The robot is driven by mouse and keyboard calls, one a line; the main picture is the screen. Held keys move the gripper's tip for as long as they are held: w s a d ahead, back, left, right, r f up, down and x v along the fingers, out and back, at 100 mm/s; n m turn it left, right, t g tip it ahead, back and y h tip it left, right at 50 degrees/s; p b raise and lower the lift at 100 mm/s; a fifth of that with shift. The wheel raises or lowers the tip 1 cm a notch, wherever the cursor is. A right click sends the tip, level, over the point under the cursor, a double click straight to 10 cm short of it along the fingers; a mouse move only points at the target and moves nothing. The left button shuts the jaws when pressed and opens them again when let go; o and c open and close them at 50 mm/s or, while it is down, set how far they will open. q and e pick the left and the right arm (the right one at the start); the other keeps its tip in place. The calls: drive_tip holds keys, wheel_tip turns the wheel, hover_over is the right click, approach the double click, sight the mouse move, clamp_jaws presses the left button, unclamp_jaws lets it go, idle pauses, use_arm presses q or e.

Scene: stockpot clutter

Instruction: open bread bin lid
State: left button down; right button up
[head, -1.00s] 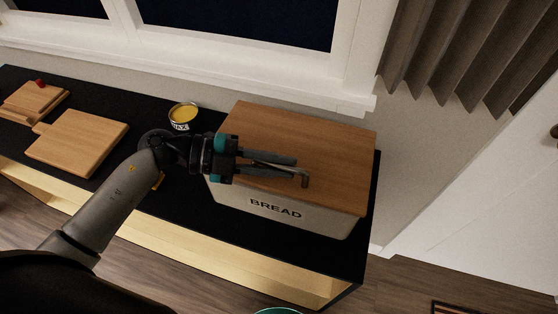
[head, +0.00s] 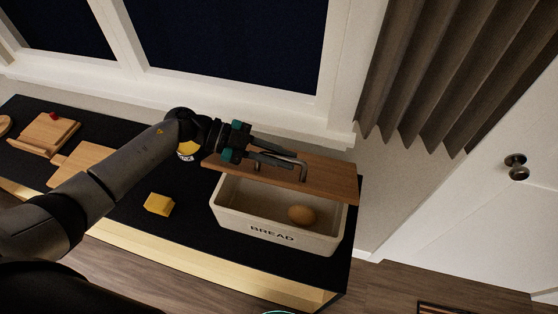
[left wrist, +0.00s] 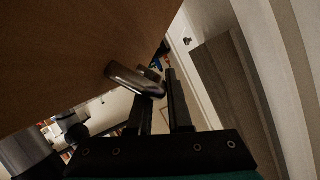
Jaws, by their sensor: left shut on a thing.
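The bread bin (head: 233,220) is a cream box with BREAD on its front, on the dark counter. Its wooden lid (head: 330,182) is raised and shifted towards the window, so the front part of the bin is uncovered. My left gripper (head: 290,165) is shut on the lid's metal handle (head: 304,172). The left wrist view shows the lid (left wrist: 70,50) close up and the handle (left wrist: 135,82) at the fingers (left wrist: 160,90). Whether the lid's back edge touches the bin is hidden. My right gripper is not in view.
A round brown loaf or roll (head: 302,215) lies inside the bin. A yellow block (head: 159,204) sits on the counter to its left. A yellow-topped tin (head: 188,150) is partly behind my arm. Cutting boards (head: 85,166) lie further left. The window frame (head: 250,97) is close behind the lid.

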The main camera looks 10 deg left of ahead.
use_arm(q)
drive_tip(key=w+r+n+g+b, duration=0.2)
drive_tip(key=w+r+n+b, duration=0.1)
drive_tip(key=w, duration=0.7)
drive_tip(key=shift+w+d+r+n+b, duration=0.15)
drive_tip(key=shift+w+r+n+b, duration=0.25)
drive_tip(key=shift+r, duration=0.45)
drive_tip(key=shift+s, duration=0.1)
drive_tip(key=c, duration=0.8)
unclamp_jaws()
drive_tip(key=shift+c, duration=0.2)
